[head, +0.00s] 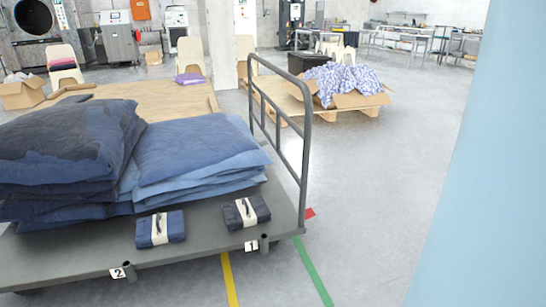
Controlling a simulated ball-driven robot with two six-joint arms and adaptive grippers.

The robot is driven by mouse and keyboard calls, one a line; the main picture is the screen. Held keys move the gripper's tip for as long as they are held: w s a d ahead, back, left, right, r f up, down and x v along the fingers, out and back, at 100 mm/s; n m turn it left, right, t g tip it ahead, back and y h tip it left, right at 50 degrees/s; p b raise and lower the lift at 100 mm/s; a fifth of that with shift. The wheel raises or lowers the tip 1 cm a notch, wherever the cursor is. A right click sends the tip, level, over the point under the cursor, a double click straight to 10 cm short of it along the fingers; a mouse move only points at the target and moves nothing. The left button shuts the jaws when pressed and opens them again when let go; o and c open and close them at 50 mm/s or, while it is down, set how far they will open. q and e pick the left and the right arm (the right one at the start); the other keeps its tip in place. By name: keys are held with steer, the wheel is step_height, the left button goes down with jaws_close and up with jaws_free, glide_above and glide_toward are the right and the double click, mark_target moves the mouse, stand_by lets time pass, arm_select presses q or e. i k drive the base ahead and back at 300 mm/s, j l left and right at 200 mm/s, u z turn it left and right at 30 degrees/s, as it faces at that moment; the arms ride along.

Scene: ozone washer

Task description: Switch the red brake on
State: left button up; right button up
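A grey platform cart (95,259) with a tall tubular handle (303,150) at its right end stands in the foreground. A small red flat piece (309,213), which looks like the red brake, sticks out low at the cart's right end, just beyond the foot of the handle. Part of it is hidden behind the handle post and deck, and I cannot tell its setting. Neither of my grippers is in view.
Denim stacks (195,160) and two banded bundles (160,229) lie on the cart. A pallet with an open box of patterned cloth (345,80) stands behind. A pale blue surface (480,200) fills the right side. Floor between is clear, with yellow and green lines (313,272).

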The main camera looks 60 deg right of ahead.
mark_target(309, 213)
steer(key=k+l+z, duration=0.1)
steer(key=l+z, duration=0.3)
steer(key=k+l+z, duration=0.1)
steer(key=z, duration=0.3)
steer(key=l+z, duration=0.5)
steer(key=l, duration=0.6)
steer(key=i+l+z, duration=0.15)
steer(key=l, duration=0.6)
steer(key=i+l+z, duration=0.15)
steer(key=i+l, duration=0.15)
steer(key=i+l+z, duration=0.15)
steer(key=i, duration=0.4)
steer(key=i+l+z, duration=0.15)
steer(key=i+l, duration=0.15)
steer(key=i, duration=0.15)
